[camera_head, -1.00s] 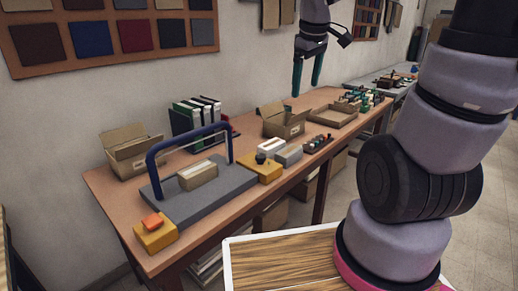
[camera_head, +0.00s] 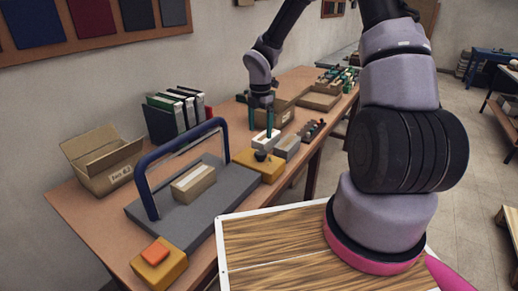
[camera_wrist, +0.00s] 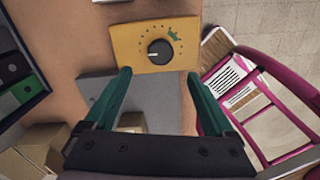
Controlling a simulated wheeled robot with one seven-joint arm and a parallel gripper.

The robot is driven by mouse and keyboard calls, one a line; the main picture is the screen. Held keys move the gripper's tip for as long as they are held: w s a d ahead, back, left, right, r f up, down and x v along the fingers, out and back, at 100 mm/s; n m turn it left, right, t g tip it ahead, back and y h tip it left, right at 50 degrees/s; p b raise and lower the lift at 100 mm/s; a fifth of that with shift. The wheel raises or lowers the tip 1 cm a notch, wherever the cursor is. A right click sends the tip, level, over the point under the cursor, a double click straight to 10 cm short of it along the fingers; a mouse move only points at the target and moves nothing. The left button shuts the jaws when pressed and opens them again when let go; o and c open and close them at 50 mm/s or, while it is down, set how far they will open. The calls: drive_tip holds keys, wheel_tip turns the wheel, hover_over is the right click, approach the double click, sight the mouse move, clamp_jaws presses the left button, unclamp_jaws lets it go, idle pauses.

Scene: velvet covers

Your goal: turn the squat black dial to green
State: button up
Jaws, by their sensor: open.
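The squat black dial (camera_head: 261,155) sits on a yellow box (camera_head: 271,171) at the table's front edge. In the wrist view the dial (camera_wrist: 160,51) is ringed by small dark marks, with a green mark (camera_wrist: 174,36) at its upper right. The dial's pale pointer line faces left, away from the green mark. My gripper (camera_head: 261,130) is open and empty, fingers pointing down, above and near the box. In the wrist view my gripper (camera_wrist: 158,75) has its fingers apart, with the dial ahead of and between them, not touched.
A grey base (camera_head: 145,209) with a blue arched handle (camera_head: 149,188) stands left of the yellow box. Small pale boxes (camera_head: 286,147) stand close to the dial's right. Another yellow box (camera_head: 160,272) has an orange button.

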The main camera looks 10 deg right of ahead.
sight(260, 153)
wheel_tip(260, 153, down, 9)
drive_tip(key=shift+f, duration=0.15)
drive_tip(key=shift+c, duration=0.3)
drive_tip(key=c, duration=1.3)
